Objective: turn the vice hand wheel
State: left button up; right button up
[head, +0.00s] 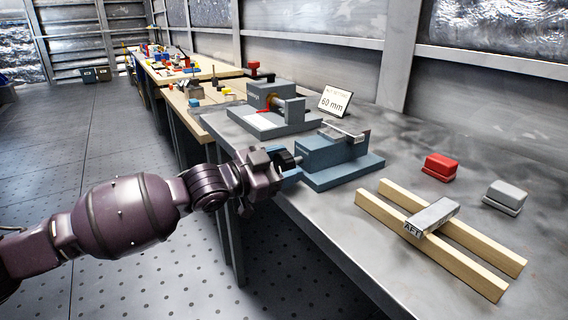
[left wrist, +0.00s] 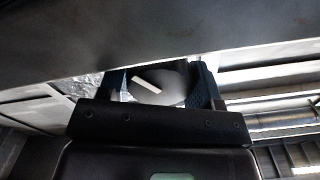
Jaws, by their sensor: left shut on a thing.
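The vice (head: 322,155) is a blue-grey block on a flat base at the bench's front edge. Its hand wheel (head: 285,159) is dark and round, on the side facing my arm. My left gripper (head: 287,170) reaches in from the left and is shut on the hand wheel. Part of the wheel is hidden by the gripper. My right gripper is in neither view.
A second machine (head: 285,105) with a red knob and a "60 mm" sign (head: 335,101) stand behind the vice. Two wooden rails (head: 470,262) carry a grey block marked AFT (head: 434,215). Red (head: 440,167) and grey (head: 505,196) blocks lie at right. Open floor lies left.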

pick_arm(q)
jog(key=shift+f, duration=0.1)
jog(key=o, duration=0.9)
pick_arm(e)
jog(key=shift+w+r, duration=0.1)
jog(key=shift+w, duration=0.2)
pick_arm(q)
jog(key=shift+a, duration=0.1)
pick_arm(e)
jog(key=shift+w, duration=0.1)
pick_arm(q)
jog(key=shift+s+a, duration=0.25)
jog(key=p+v, duration=0.2)
jog(key=v, duration=0.8)
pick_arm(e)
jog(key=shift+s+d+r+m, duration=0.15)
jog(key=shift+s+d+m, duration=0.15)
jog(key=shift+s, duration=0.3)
